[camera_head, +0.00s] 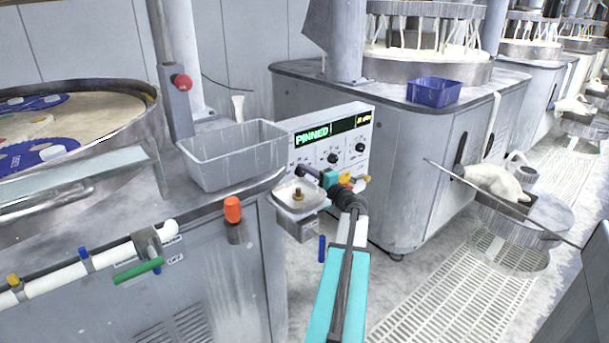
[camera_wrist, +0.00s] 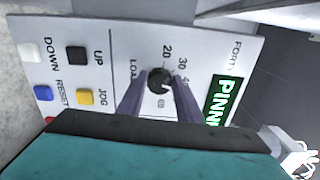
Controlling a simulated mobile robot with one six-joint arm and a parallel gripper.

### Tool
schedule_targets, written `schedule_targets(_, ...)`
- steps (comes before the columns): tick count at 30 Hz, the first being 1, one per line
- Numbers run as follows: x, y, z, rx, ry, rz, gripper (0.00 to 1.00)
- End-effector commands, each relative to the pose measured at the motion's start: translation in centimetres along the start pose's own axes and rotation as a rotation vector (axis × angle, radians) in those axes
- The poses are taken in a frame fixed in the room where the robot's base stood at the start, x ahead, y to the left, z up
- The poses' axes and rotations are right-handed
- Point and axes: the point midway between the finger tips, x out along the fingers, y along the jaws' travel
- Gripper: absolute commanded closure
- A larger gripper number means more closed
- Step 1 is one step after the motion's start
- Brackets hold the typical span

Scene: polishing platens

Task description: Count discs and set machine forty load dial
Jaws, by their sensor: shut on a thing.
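The control box (camera_head: 297,150) shows green "PINNED" text on its display (camera_head: 312,135) and yellow digits beside it. In the wrist view, the black load dial (camera_wrist: 158,78) sits on the pale panel between printed "LOAD" and numbers including 20 and 30. "FORTY" is printed at the panel's upper right. My gripper (camera_wrist: 159,92) has its two dark fingers shut on the dial, one on each side. The dial's exact setting is too small to read. In the head view, my gripper (camera_head: 340,182) is at the box's lower front. Blue carriers (camera_head: 40,153) with pale discs lie on the left platen (camera_head: 95,108), partly cut off.
A blue crate (camera_head: 434,92) sits on the machine behind. Panel buttons, black (camera_wrist: 77,54) and yellow (camera_wrist: 85,97), lie near my fingers. Grated floor (camera_head: 440,300) is open at right.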

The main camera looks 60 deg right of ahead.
Motion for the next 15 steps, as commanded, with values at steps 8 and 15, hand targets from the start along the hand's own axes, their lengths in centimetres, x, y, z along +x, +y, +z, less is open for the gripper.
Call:
schedule_targets(8, -0.05, -0.18, -0.03, 0.244, 0.0, 0.002, 0.9)
schedule_targets(15, -0.06, -0.18, -0.05, 0.384, 0.0, 0.002, 0.9)
